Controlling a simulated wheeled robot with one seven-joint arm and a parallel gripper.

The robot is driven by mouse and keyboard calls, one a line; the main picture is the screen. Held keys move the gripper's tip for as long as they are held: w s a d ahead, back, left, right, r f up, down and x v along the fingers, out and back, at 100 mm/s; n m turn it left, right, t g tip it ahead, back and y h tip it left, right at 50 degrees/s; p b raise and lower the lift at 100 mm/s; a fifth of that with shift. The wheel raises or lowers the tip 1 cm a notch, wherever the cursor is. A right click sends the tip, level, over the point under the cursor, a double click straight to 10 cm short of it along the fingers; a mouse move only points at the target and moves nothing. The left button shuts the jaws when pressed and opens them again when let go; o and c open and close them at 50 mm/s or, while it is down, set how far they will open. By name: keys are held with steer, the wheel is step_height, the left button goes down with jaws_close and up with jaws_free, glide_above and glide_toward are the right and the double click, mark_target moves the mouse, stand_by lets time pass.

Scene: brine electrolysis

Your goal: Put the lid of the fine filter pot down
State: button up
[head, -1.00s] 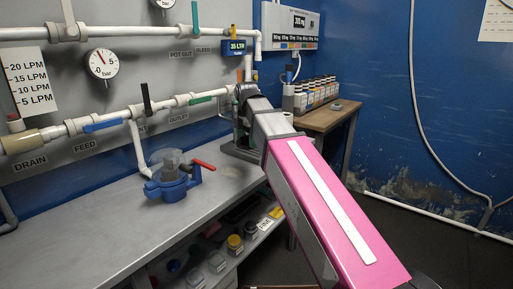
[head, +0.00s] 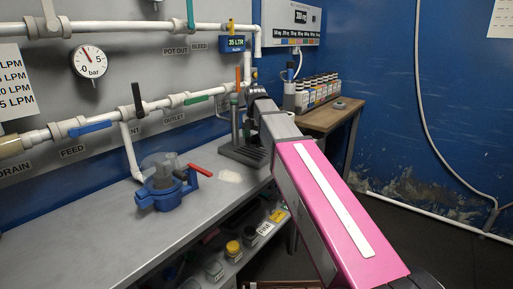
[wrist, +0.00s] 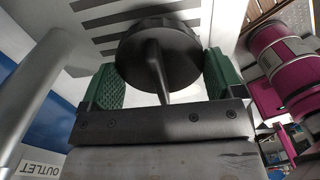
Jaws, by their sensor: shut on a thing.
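My gripper (wrist: 160,88) has green pads on both sides of a dark round lid (wrist: 165,45), seen in the wrist view. The lid lies beyond the fingertips, over or near a pale surface with dark slots. In the head view my arm reaches to the bench's far right end; my gripper and the lid are mostly hidden there. A blue filter pot (head: 168,194) with a clear bowl and red handle stands on the bench; I cannot tell whether it is the fine filter pot.
The grey bench (head: 95,235) has bare room at the left and front. A dark slotted stand (head: 243,152) is at its right end. White pipes with valves (head: 90,126) run along the wall behind. A wooden side table (head: 325,118) holds several bottles.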

mark_target(256, 153)
steer(key=shift+w+d+f, duration=0.3)
steer(key=shift+w+f, duration=0.05)
steer(key=shift+w, duration=0.05)
steer(key=shift+f, duration=1.95)
steer(key=shift+f, duration=0.15)
steer(key=o, duration=0.8)
step_height(256, 153, up, 12)
steer(key=shift+r, duration=0.2)
steer(key=shift+s, duration=0.15)
